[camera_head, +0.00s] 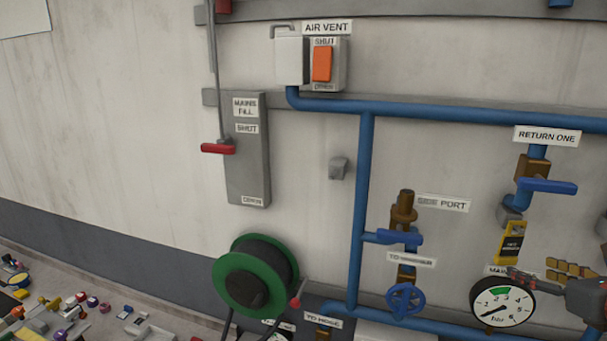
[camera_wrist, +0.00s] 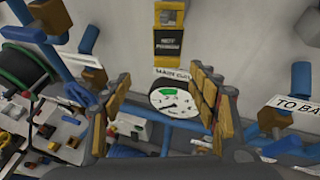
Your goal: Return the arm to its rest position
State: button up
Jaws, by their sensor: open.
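My gripper (camera_head: 548,273) is at the lower right of the head view, in front of the wall piping and beside the round pressure gauge (camera_head: 502,303). In the wrist view my gripper (camera_wrist: 160,100) shows its two tan-padded fingers spread apart, with nothing held between them. The white gauge (camera_wrist: 170,100) with a green band shows in the gap, beyond the fingers. Part of my arm is cut off by the right edge of the head view.
Blue pipes (camera_head: 364,200) run along the wall. A blue-handled valve (camera_head: 547,186) under the RETURN ONE label and a blue handwheel (camera_head: 405,299) stick out near the gripper. A green hose reel (camera_head: 255,277) hangs lower centre. Small clutter (camera_head: 80,304) lies at lower left.

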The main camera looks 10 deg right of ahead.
jog(key=w+a+f+n+g+y+b, duration=0.25)
jog(key=a+f+n+b, duration=0.45)
jog(key=a+f, duration=0.4)
jog(key=w+a+f+n+g+y+b, duration=0.2)
jog(key=a+f+n+y+b, duration=0.15)
jog(key=a+f+n, duration=0.75)
jog(key=s+a+f+n+g+h+b, duration=0.2)
jog(key=s+a+f+n+b, duration=1.1)
jog(key=n, duration=0.7)
jog(key=shift+a+f+g+h+b, duration=0.35)
jog(key=shift+a+f+h+b, duration=0.25)
jog(key=shift+f, duration=1.25)
jog(key=shift+a, duration=0.1)
